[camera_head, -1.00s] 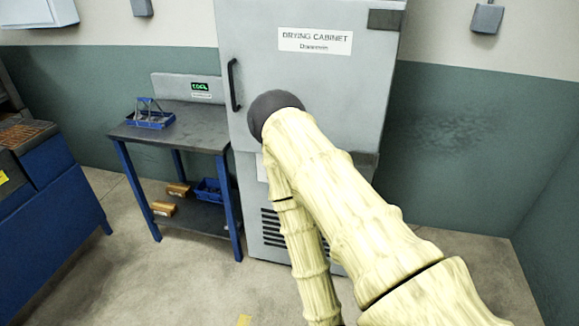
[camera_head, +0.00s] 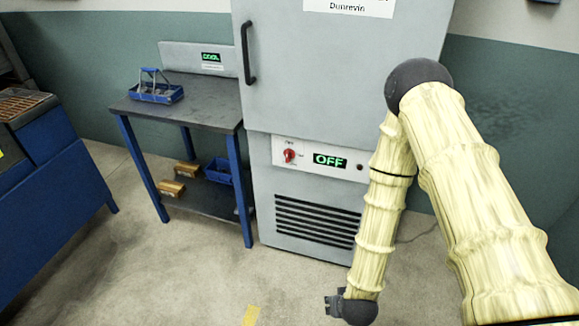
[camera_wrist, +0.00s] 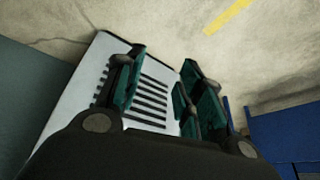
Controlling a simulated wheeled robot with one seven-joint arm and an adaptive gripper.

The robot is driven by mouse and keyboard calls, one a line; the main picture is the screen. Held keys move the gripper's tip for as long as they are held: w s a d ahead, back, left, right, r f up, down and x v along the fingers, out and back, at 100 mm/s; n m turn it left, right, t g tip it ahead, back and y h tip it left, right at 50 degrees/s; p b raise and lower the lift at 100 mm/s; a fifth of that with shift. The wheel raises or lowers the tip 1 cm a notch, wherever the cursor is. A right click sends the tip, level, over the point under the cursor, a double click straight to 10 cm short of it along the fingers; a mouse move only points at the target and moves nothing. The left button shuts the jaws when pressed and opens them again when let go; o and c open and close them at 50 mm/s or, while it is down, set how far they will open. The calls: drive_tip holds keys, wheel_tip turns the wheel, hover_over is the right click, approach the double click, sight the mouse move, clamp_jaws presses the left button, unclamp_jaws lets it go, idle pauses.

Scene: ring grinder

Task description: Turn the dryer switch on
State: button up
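The drying cabinet (camera_head: 345,70) stands in the middle of the head view, door closed. Its lower panel carries the dryer switch, a red knob (camera_head: 289,156) on a white plate, left of a display (camera_head: 330,160) reading OFF in green. My gripper (camera_head: 332,304) hangs low in front of the cabinet, below and right of the knob, partly hidden in the head view. In the wrist view my gripper (camera_wrist: 162,78) has its dark green fingers apart with nothing between them. The cabinet's vent slots show behind them; the knob is not visible there.
A blue-legged table (camera_head: 195,105) with a blue caddy (camera_head: 157,92) stands left of the cabinet. Its shelf holds small boxes and a blue bin. A blue machine (camera_head: 50,180) is at far left. Open floor (camera_head: 190,275) lies in front.

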drive_tip(key=w+a+t+b, duration=0.2)
drive_tip(key=w+a+b, duration=0.1)
drive_tip(key=w, duration=0.4)
drive_tip(key=w+a+t+b, duration=0.2)
drive_tip(key=w+a+b, duration=0.15)
drive_tip(key=w, duration=0.45)
drive_tip(key=m+t+h+b, duration=0.4)
drive_tip(key=t+h+b, duration=0.3)
drive_tip(key=b, duration=0.8)
approach(287, 155)
drive_tip(key=shift+t+y, duration=0.4)
drive_tip(key=shift+t, duration=0.2)
drive_tip(key=x, duration=0.6)
drive_tip(key=b+x, duration=0.1)
drive_tip(key=x, duration=0.1)
drive_tip(key=shift+w+d+f, duration=0.25)
drive_tip(key=shift+w+d, duration=0.05)
drive_tip(key=shift+d, duration=0.1)
clamp_jaws()
